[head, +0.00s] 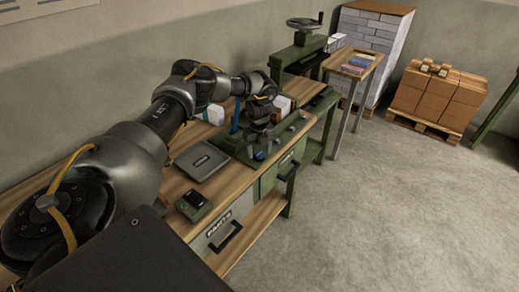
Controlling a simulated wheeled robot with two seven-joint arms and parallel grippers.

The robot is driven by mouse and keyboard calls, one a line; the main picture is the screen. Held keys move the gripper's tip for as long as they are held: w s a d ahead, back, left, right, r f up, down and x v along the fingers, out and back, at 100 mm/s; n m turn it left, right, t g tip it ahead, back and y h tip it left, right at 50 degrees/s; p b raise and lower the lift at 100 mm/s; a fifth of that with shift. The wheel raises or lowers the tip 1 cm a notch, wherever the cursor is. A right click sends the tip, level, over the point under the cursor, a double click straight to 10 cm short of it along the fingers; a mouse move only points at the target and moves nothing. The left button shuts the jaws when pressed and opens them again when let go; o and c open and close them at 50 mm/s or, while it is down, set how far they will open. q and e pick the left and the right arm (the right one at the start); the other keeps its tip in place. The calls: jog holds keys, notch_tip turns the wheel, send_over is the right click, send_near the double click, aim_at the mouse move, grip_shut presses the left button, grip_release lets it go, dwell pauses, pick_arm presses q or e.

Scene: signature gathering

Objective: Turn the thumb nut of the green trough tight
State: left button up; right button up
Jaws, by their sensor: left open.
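My left gripper (259,148) points down over a dark green fixture (236,151) on the wooden workbench, which looks like the green trough. The jaws are open, and the arm reaches in from the left above the bench. Small blue parts show by the fingertips, and a blue upright piece (236,118) stands just left of the gripper. The thumb nut cannot be made out; the gripper covers much of that area. Whether the fingers touch anything is too small to tell. My right gripper is out of view.
A grey flat case (202,162) and a small dark green device (194,205) lie on the near bench. Drawers with handles (226,236) face the floor. A green press (303,52) stands at the far end, beside a small table (353,62).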

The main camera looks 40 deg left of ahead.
pick_arm(q)
jog(key=c, duration=1)
jog(key=m, duration=0.4)
jog(key=shift+m+b, duration=0.35)
jog(key=shift+m, duration=0.05)
jog(key=m, duration=0.4)
jog(key=shift+m+b, duration=0.3)
jog(key=shift+b, duration=0.1)
jog(key=m+b, duration=0.1)
jog(key=m, duration=0.3)
jog(key=shift+m, duration=2.2)
